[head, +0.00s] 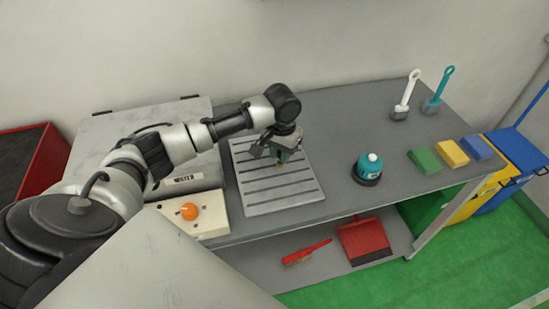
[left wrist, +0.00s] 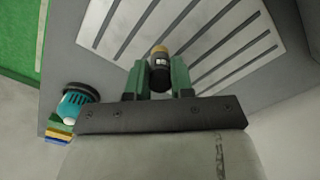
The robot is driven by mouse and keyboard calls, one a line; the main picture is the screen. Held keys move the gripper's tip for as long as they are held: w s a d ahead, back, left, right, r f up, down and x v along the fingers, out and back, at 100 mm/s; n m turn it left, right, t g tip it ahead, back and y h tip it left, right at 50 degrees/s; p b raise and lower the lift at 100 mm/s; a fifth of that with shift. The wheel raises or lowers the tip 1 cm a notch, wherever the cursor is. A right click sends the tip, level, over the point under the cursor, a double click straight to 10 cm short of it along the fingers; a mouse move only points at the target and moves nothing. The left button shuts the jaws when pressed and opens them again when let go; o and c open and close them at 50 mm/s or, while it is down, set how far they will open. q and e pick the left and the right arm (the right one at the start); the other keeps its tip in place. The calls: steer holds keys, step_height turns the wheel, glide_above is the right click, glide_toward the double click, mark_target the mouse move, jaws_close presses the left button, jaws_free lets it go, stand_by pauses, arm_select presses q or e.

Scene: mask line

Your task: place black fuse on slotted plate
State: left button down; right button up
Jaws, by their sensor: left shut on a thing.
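My left gripper (head: 283,157) is over the slotted plate (head: 259,209), a pale metal plate with several dark slots lying on the grey bench. In the left wrist view, the gripper's green fingers (left wrist: 159,80) are shut on the black fuse (left wrist: 160,76), a small dark cylinder with a brass-coloured end. The brass end points toward the slotted plate (left wrist: 120,24). I cannot tell whether the fuse touches the plate. In the head view the fuse is mostly hidden by the gripper. My right gripper is not in view.
A box with an orange knob (head: 189,211) stands left of the plate. A teal-topped device (head: 369,168) stands to its right. Green (head: 425,160), yellow (head: 453,153) and blue (head: 478,148) blocks lie at the bench's right end. Two brushes (head: 405,95) stand behind them.

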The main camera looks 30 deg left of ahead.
arm_select(q)
steer(key=shift+w+a+f, duration=0.15)
steer(key=shift+a+f, duration=0.15)
steer(key=shift+a, duration=0.2)
steer(key=shift+w+a+f, duration=0.15)
steer(key=shift+a+f, duration=0.15)
steer(key=shift+a, duration=0.2)
steer(key=shift+a+f, duration=0.1)
steer(key=shift+f, duration=0.1)
step_height(320, 180, down, 3)
steer(key=shift+f+p, duration=0.1)
steer(key=shift+p, duration=0.55)
steer(key=shift+f, duration=0.3)
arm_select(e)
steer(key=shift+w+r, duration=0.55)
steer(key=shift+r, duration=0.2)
arm_select(q)
steer(key=shift+f, duration=0.1)
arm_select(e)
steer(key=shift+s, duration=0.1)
arm_select(q)
steer(key=c, duration=1)
jaws_free()
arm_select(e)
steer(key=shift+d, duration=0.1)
